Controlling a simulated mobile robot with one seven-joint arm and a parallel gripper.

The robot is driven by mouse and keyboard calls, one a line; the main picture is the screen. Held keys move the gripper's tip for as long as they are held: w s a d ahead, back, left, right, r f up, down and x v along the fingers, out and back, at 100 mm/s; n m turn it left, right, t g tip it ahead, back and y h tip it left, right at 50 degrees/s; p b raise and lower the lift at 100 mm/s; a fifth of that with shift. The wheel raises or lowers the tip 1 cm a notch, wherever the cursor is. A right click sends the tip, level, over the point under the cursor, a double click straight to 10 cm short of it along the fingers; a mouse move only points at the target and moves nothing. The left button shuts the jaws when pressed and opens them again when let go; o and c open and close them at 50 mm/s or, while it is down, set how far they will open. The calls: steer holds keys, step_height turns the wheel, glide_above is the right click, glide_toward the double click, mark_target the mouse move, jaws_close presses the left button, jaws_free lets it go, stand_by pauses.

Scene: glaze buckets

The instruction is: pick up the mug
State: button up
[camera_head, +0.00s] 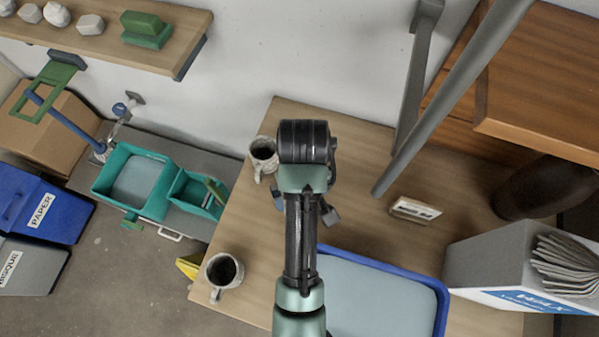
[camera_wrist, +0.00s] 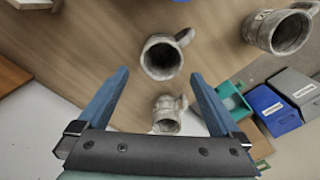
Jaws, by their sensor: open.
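In the wrist view, one grey speckled mug (camera_wrist: 160,58) lies between and just beyond my open fingertips, its mouth facing the camera and its handle to the upper right. A second mug (camera_wrist: 167,114) shows lower down, farther off between the fingers. A third mug (camera_wrist: 278,32) is at the upper right. In the head view, one mug (camera_head: 262,158) stands left of my wrist and another mug (camera_head: 222,272) stands near the table's left edge. A third is not visible there; my arm covers part of the table. My gripper (camera_wrist: 160,78) is open, with nothing touching its fingers.
The wooden table (camera_head: 245,225) also bears a blue-rimmed tray (camera_head: 441,305) beside my arm, a small white block (camera_head: 415,209) and a grey file box (camera_head: 490,255). A slanted grey bar (camera_head: 450,100) rises behind. Teal buckets (camera_head: 133,181) stand left of the table.

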steer(key=f, duration=0.7)
steer(key=shift+s+a+p, duration=0.2)
steer(key=shift+p, duration=0.1)
steer(key=shift+w+f+p, duration=0.2)
steer(key=shift+f+p, duration=0.45)
steer(key=shift+f, duration=2.2)
steer(key=shift+c, duration=0.2)
steer(key=c, duration=1.4)
